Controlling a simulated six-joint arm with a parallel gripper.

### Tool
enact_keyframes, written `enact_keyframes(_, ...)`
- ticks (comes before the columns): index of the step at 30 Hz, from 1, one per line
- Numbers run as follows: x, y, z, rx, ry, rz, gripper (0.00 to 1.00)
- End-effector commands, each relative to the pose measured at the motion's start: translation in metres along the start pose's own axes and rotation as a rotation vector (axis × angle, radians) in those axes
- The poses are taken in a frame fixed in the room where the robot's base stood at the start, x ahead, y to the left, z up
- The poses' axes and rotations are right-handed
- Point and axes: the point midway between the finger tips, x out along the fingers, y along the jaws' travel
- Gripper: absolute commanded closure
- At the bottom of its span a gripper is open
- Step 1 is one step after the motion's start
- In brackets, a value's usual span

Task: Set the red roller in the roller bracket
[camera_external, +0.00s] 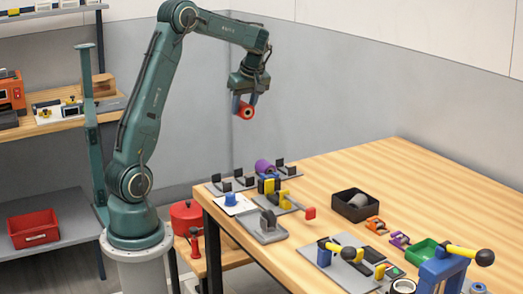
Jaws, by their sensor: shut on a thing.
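My gripper (244,104) is shut on the red roller (246,112), high above and behind the table's far left corner. The roller's round red end with a dark centre faces the camera; the fingers hide part of its side. Low grey bases with black uprights stand along the table's far left edge, and look like the roller bracket (239,174); a similar pair of black uprights (291,169) stands to the right. A purple roller (264,166) lies between these groups; I cannot tell whether it is seated. The red roller is well clear of them all.
A yellow-and-blue clamp (284,200), a white card with a blue piece (232,203) and a grey fixture (264,227) stand close in front of the uprights. A black box (356,205) and green tray (421,252) lie right. The table's back right is clear.

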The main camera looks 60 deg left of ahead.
Motion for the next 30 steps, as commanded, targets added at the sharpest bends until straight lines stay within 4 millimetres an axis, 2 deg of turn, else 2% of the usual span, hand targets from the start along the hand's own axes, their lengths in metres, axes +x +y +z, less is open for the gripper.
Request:
enact_keyframes(5,0.001,0.001,0.003,0.002,-0.001,-0.002,0.88)
enact_keyframes(11,0.007,0.008,0.027,0.014,-0.012,-0.023,0.88)
enact_keyframes(17,0.019,0.018,0.077,0.037,-0.024,-0.071,0.88)
enact_keyframes(24,0.034,0.023,0.145,0.063,-0.019,-0.137,0.88)
enact_keyframes(30,0.041,0.02,0.181,0.075,-0.006,-0.175,0.88)
